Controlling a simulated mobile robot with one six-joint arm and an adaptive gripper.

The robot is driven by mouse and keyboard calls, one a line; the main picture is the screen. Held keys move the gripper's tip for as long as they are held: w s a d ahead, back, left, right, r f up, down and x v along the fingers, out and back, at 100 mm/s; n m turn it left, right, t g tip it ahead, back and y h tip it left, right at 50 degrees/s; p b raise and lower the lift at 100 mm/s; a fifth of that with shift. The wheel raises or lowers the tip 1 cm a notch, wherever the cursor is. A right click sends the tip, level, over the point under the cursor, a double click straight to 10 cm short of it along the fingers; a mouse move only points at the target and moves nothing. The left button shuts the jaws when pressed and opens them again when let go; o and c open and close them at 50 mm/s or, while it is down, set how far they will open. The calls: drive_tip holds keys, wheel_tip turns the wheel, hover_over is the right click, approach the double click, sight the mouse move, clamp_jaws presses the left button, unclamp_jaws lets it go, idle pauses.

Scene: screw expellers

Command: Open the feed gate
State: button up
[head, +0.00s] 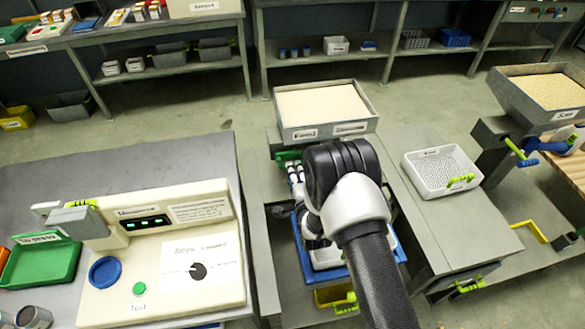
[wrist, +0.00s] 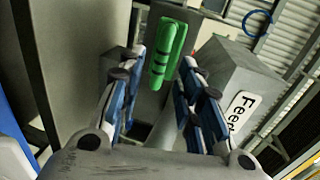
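The feed hopper (head: 299,134) is a grey square bin full of pale grain, with a label on its front that seems to read Feed. A green handle (head: 287,156) shows just under its front left corner. My gripper (head: 295,172) is just in front of that handle, partly hidden by my arm. In the wrist view, my gripper (wrist: 162,68) is open, with its two blue and grey fingers apart. The green handle (wrist: 166,50) stands upright between and beyond the fingertips, with a gap visible on both sides. The hopper (wrist: 232,85) with its Feed label is to the right.
A control console (head: 160,255) stands on the left table. A white perforated basket (head: 442,172) with a green handle sits on the right bench. Another grain-filled hopper (head: 545,92) is at far right. A blue tray (head: 302,262) lies below my arm.

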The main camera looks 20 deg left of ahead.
drive_tip(key=shift+b+x, duration=0.5)
drive_tip(key=shift+x, duration=1.85)
clamp_jaws()
drive_tip(key=shift+d, duration=0.1)
